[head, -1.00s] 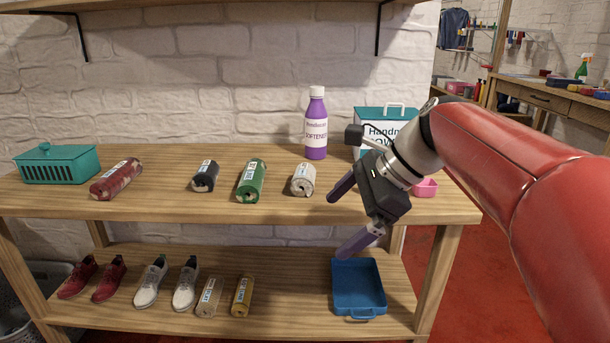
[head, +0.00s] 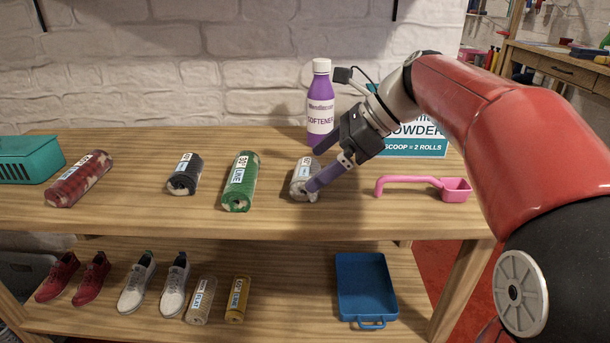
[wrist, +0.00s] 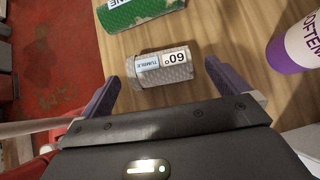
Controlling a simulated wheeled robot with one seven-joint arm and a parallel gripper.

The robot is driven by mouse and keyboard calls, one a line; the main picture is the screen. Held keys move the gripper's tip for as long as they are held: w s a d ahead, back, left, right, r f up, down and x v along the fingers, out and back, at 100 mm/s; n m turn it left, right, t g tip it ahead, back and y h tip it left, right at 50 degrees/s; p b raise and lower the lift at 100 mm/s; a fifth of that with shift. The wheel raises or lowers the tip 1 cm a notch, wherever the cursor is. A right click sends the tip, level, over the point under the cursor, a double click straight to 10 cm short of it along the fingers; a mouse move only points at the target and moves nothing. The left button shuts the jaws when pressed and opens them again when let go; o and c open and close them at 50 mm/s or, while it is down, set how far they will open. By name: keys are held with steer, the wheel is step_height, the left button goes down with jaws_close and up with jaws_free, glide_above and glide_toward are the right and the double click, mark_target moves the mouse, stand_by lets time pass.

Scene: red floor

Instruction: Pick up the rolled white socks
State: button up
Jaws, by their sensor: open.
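The rolled white socks (head: 301,180) lie on the upper wooden shelf, to the right of a green roll.
A green roll (head: 239,183), a dark roll (head: 184,175) and a red roll (head: 79,180) lie to the left. A purple softener bottle (head: 320,105) stands behind the socks. A pink scoop (head: 455,190) lies to the right. Shoes, two rolls and a blue tray (head: 366,285) occupy the lower shelf.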

mark_target(307, 167)
steer(key=x, duration=0.5)
steer(key=shift+a+r, duration=0.2)
steer(key=shift+a, duration=0.3)
steer(key=c, duration=1)
